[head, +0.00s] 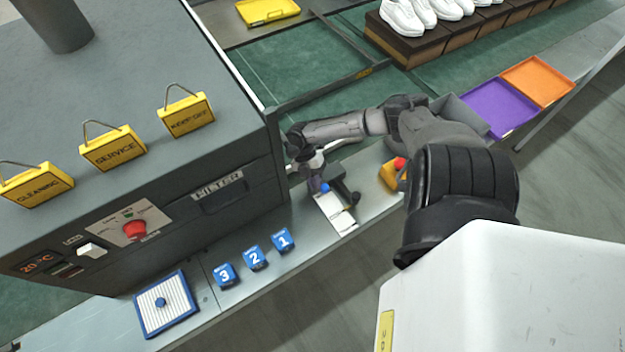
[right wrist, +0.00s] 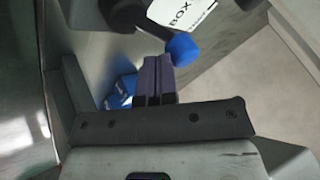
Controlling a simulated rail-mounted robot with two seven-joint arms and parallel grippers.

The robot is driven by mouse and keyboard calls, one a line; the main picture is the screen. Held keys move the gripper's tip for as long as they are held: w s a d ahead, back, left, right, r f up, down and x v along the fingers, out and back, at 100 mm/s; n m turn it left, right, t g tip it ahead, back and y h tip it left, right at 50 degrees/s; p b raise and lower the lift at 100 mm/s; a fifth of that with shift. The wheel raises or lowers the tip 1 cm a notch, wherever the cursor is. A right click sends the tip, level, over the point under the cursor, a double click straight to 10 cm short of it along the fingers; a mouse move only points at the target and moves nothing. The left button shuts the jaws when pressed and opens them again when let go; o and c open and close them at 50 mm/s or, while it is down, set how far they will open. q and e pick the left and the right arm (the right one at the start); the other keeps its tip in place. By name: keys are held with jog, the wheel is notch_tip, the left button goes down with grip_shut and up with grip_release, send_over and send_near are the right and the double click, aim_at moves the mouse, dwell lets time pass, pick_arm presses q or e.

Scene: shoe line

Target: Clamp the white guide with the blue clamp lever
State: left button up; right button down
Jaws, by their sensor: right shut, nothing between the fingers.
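The white guide (head: 337,216) lies on the narrow metal ledge in the head view. It also shows in the right wrist view (right wrist: 180,10), with part of the word "BOX" on it. The clamp lever has a dark arm and a round blue tip (right wrist: 183,46), which shows small in the head view (head: 325,187). My right gripper (head: 316,184) is shut and empty, its purple-grey fingertips (right wrist: 155,62) together right beside the blue tip. I cannot tell whether they touch it. My left gripper is not in view.
Blue blocks numbered 1 (head: 283,240), 2 (head: 255,257) and 3 (head: 225,275) stand along the ledge. The grey machine (head: 150,190) borders it on the left. A yellow part with a red button (head: 392,174) sits right of the guide. Purple (head: 495,107) and orange (head: 538,80) trays lie farther right.

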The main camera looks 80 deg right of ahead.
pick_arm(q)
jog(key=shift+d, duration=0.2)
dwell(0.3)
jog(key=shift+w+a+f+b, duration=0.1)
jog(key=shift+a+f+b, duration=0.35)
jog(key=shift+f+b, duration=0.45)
pick_arm(e)
jog(key=w+d+r, duration=0.4)
jog(key=w+r, duration=0.4)
jog(key=shift+w+d+r, duration=0.15)
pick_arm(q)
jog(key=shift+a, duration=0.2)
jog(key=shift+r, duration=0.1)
